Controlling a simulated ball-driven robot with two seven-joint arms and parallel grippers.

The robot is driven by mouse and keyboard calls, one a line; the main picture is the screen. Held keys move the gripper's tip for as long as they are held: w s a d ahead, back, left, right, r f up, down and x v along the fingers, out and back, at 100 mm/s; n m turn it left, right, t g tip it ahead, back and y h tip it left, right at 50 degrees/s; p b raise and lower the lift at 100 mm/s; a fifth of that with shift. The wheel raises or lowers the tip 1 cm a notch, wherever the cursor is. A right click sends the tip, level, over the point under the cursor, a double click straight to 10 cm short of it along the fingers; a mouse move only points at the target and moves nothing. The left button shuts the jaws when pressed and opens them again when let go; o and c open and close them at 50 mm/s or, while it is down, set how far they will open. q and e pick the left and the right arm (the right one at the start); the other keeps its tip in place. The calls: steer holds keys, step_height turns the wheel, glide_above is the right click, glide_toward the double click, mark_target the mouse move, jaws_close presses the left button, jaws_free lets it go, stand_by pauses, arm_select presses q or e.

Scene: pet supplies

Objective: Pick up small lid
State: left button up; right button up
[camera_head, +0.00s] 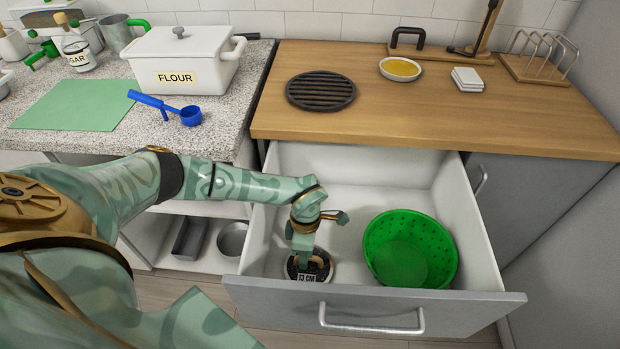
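The small lid (316,274) is a round, dark-rimmed disc with a pale label ending in "CM". It lies on the floor of the open white drawer (352,196), near the front left corner. My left gripper (304,262) points down into the drawer directly over the lid. The gripper covers the lid's middle and far part. Its fingertips are at or very close to the lid, but I cannot tell whether they are closed on a knob. My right gripper is not in view.
A green colander (408,249) sits in the drawer right of the lid. The drawer's grey front (440,308) and white side walls surround both. The wooden counter (450,120) overhangs behind, with a black trivet (321,91). A flour container (184,62) and blue scoop (189,116) stand left.

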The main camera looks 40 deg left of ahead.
arm_select(q)
steer(key=shift+s+d+f, duration=0.1)
steer(key=shift+s+f, duration=0.05)
steer(key=shift+f, duration=0.75)
steer(key=shift+r, duration=0.1)
jaws_close()
steer(key=shift+r, duration=0.15)
step_height(320, 180, up, 10)
steer(key=p, duration=0.3)
steer(key=shift+p, duration=0.4)
steer(key=w+d+r+m+y, duration=0.2)
steer(key=d+r+m, duration=0.3)
steer(key=r+m, duration=0.55)
steer(key=s+r+m+t+y, duration=0.1)
steer(key=s+r+m, duration=0.5)
steer(key=r+m, duration=0.6)
steer(key=shift+r+m+t, duration=0.2)
steer(key=shift+m+t, duration=0.3)
steer(key=shift+m, duration=0.15)
